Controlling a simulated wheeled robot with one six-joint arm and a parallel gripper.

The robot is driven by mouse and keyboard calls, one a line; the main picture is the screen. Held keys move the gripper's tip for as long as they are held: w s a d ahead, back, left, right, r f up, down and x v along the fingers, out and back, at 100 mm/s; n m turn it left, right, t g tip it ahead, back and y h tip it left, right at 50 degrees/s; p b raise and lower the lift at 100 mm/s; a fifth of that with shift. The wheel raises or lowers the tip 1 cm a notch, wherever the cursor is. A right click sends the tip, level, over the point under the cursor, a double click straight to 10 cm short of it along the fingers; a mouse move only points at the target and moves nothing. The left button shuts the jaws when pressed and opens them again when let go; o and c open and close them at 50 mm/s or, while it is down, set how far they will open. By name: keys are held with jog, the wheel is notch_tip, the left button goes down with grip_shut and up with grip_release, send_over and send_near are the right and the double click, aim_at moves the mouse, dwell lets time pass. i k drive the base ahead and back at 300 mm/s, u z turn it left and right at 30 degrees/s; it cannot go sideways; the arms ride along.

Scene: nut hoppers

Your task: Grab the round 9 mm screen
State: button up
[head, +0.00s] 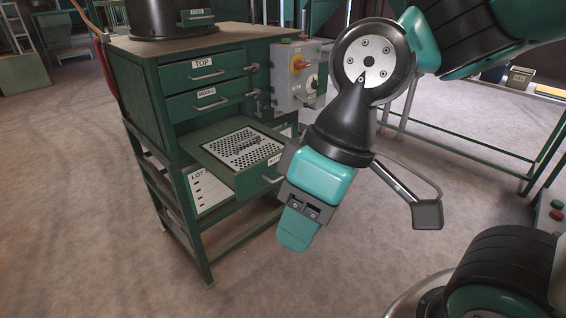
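A light perforated plate (244,147) with dark holes lies flat in the pulled-out bottom drawer (205,146) of a green cabinet. No size marking on it is readable, so I cannot tell whether it is the 9 mm screen. My gripper (296,232) hangs in front of and to the right of this drawer, pointing down, and overlaps the drawer's right front corner in the picture. Only one teal finger shows clearly, so its opening cannot be judged. Nothing is seen held in it.
The green cabinet (140,85) has shut top (207,72) and middle (208,98) drawers. A grey control box (297,75) is on its right side. A dark scoop-like part (428,214) hangs right of my gripper. A bench frame (470,150) stands at right. The floor at front left is clear.

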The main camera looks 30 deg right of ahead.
aim_at(248, 145)
jog(key=u, duration=1.25)
jog(key=i, duration=1.7)
jog(key=z, duration=2.45)
